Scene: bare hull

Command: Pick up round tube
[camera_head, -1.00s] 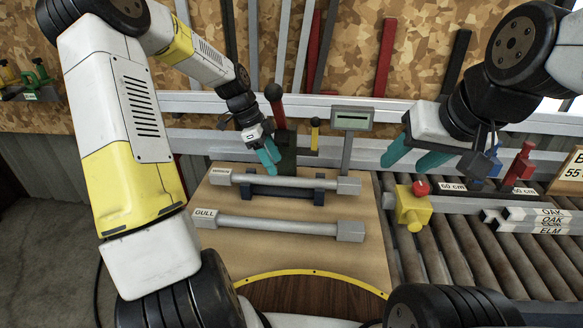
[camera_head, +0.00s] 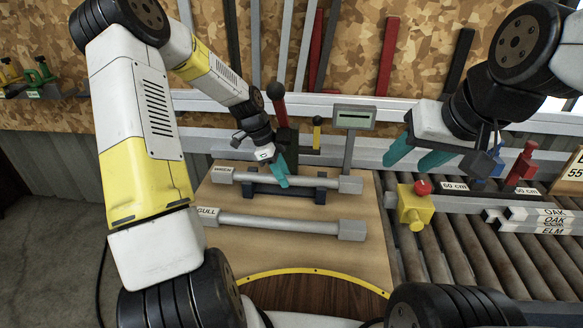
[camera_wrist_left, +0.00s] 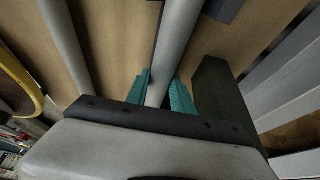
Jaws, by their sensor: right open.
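A grey round tube (camera_head: 305,182) with block ends rests across a dark blue cradle (camera_head: 262,188) on the wooden board. A second grey tube (camera_head: 280,222), by a label reading GULL, lies nearer on the board. My left gripper (camera_head: 280,174) is down at the cradled tube, around its middle. In the left wrist view its teal fingers (camera_wrist_left: 161,92) stand on either side of that tube (camera_wrist_left: 178,40); whether they press on it is unclear. The second tube (camera_wrist_left: 66,45) also shows there. My right gripper (camera_head: 418,157) is open and empty above the rollers.
A yellow block with a red button (camera_head: 414,207) sits on the roller conveyor (camera_head: 465,250) at right. The near board (camera_head: 290,252) is clear.

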